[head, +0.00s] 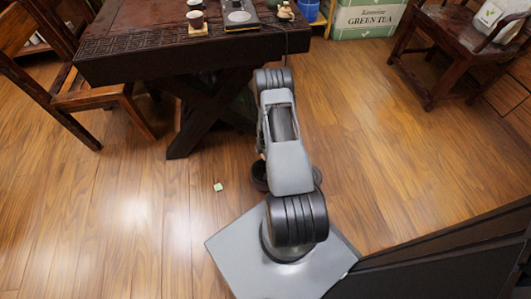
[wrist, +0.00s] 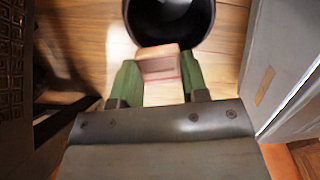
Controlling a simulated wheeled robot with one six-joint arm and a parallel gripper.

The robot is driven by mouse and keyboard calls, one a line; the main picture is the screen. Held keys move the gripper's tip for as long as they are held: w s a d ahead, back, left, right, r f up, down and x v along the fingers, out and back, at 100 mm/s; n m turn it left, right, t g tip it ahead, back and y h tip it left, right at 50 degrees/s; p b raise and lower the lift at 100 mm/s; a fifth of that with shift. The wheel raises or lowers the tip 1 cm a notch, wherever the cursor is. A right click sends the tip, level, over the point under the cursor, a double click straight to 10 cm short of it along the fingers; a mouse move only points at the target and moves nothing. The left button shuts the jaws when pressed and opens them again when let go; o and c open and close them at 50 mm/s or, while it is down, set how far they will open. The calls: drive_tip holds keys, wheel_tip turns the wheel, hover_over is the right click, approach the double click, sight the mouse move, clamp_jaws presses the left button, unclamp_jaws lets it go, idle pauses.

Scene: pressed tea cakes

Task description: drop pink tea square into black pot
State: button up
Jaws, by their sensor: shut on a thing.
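The pink tea square (wrist: 160,66) is held between the green fingers of my gripper (wrist: 160,75) in the wrist view. The black pot (wrist: 195,35) is just beyond the square at the top of the wrist view, cut by the frame. The square's far edge overlaps the pot's near rim in the picture; I cannot tell the height between them. In the head view the pot (head: 259,178) stands on the floor, mostly hidden behind my arm. My gripper and the pink square are hidden there.
A small pale green square (head: 218,187) lies on the wooden floor left of the pot. A dark carved table (head: 180,52) stands behind, with a wooden chair (head: 95,98) at left. A green tea box (head: 366,18) and another chair (head: 455,45) are at back right. Floor on the right is clear.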

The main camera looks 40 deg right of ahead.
wheel_tip(320, 180, down, 5)
drive_tip(key=b, duration=0.3)
drive_tip(key=o, duration=1)
wheel_tip(320, 180, up, 14)
drive_tip(key=p, duration=0.5)
drive_tip(key=shift+f, duration=0.1)
